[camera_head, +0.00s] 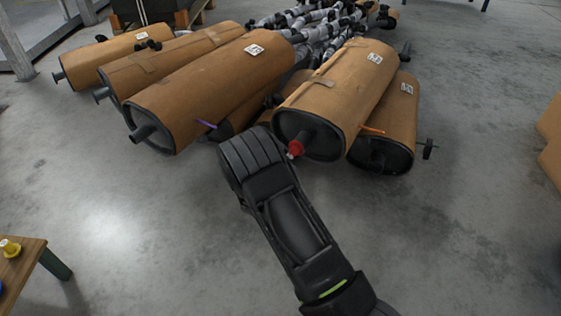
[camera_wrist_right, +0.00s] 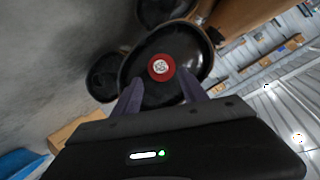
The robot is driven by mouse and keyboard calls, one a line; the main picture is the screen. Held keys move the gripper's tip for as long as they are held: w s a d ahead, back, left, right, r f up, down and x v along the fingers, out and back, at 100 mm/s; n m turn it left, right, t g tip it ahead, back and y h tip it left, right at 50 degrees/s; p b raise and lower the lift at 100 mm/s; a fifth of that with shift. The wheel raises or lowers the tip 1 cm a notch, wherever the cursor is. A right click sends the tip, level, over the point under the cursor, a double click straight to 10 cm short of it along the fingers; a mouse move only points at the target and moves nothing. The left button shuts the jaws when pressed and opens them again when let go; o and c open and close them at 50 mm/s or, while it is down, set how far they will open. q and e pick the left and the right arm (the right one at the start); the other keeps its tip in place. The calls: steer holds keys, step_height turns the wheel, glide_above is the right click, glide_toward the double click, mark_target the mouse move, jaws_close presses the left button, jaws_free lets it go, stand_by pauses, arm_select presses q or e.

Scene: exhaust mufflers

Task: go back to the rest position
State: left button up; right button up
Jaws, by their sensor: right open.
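A red cap (camera_head: 296,146) sits on the end pipe of a brown-wrapped muffler (camera_head: 335,95) near the middle of the pile. In the right wrist view the red cap (camera_wrist_right: 161,67) shows a pale round centre against the muffler's dark end face (camera_wrist_right: 190,50). My right gripper (camera_wrist_right: 159,79) is open, with its two dark fingers apart just short of the cap and nothing visibly held between them. In the head view my right arm reaches up from the bottom, and its black wrist hides the fingers. My left gripper is not in view.
Several more wrapped mufflers (camera_head: 210,90) lie on the left, and another (camera_head: 393,120) lies at the right with an orange stick (camera_head: 373,130) beside it. Grey pipes (camera_head: 325,25) lie behind. A small wooden table (camera_head: 25,262) with a yellow piece (camera_head: 10,248) stands lower left.

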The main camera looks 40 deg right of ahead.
steer(key=s+a+f+n+g+y, duration=0.2)
steer(key=s+a+f+n+y, duration=0.35)
steer(key=a+f, duration=0.35)
steer(key=s+a+f+n+g+y, duration=0.1)
steer(key=s+a+f+n+y, duration=0.5)
steer(key=a, duration=0.5)
steer(key=s+a+n+g+y, duration=0.4)
steer(key=s+a, duration=1.3)
steer(key=s, duration=0.2)
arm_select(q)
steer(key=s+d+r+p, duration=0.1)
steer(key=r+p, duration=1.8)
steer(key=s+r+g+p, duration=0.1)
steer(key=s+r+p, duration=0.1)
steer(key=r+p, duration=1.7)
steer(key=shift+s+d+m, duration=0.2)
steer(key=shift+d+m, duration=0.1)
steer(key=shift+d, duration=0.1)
arm_select(e)
steer(key=s+r, duration=0.1)
steer(key=r, duration=1.8)
steer(key=s+a+r, duration=0.1)
steer(key=s+r, duration=0.1)
steer(key=r, duration=1.7)
steer(key=shift+a+r+g, duration=0.25)
steer(key=shift+r+g, duration=0.05)
steer(key=shift+r, duration=0.05)
